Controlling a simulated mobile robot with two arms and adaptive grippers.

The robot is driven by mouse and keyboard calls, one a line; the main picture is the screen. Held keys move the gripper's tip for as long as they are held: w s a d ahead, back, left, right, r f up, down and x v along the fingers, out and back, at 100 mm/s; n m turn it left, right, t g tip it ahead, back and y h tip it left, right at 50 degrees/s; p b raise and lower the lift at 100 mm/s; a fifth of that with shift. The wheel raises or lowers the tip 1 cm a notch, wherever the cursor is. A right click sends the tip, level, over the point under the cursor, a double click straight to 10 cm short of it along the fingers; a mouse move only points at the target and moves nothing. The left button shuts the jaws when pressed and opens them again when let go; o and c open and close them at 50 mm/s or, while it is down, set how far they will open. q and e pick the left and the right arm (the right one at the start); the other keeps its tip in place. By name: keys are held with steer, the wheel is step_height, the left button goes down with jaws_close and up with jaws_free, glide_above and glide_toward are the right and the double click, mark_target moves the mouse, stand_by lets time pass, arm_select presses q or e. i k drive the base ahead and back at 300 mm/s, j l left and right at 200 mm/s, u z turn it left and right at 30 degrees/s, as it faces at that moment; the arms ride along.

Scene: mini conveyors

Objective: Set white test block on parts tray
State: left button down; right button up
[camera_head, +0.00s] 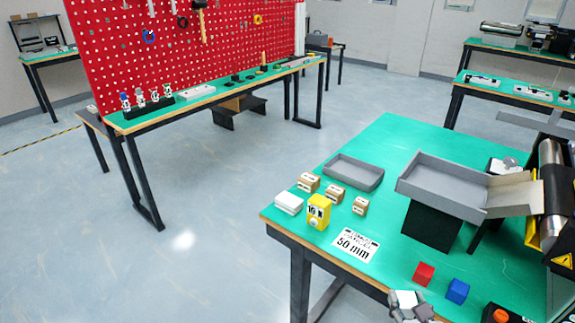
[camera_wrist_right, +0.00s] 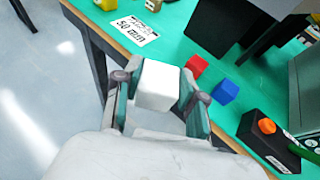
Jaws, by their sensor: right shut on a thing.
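My right gripper (camera_head: 411,312) is at the bottom of the head view, by the front edge of the green table. It is shut on the white test block (camera_head: 405,298). In the right wrist view the white block (camera_wrist_right: 157,88) sits between the two fingers of the gripper (camera_wrist_right: 160,95). A shallow grey tray (camera_head: 362,181) lies on the table, farther back and to the left of the gripper. A larger grey tray (camera_head: 438,197) stands raised on a black support at the conveyor's end. Both trays look empty. My left gripper is out of view.
A red cube (camera_head: 424,273) and a blue cube (camera_head: 457,291) lie near the gripper. A "50 mm" card (camera_head: 352,245), yellow block (camera_head: 318,212), several small tan boxes (camera_head: 334,194) and white pieces (camera_head: 289,203) lie left. A black button box (camera_wrist_right: 268,143) is right.

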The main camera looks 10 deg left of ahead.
mark_target(353, 174)
steer(key=i+j+u, duration=0.15)
steer(key=u, duration=0.3)
steer(key=i+j+u, duration=0.2)
steer(key=u, duration=0.3)
steer(key=i+u, duration=0.25)
steer(key=u, duration=0.2)
steer(key=i+j+z, duration=0.1)
steer(key=i, duration=0.25)
steer(key=i+j+z, duration=0.1)
steer(key=i, duration=0.2)
steer(key=i+l+z, duration=0.1)
steer(key=z, duration=0.3)
steer(key=i+z, duration=0.25)
steer(key=z, duration=0.15)
steer(key=i+z, duration=0.2)
steer(key=z, duration=0.2)
steer(key=i+z, duration=0.15)
steer(key=z, duration=0.25)
steer(key=i+z, duration=0.2)
steer(key=i, duration=0.05)
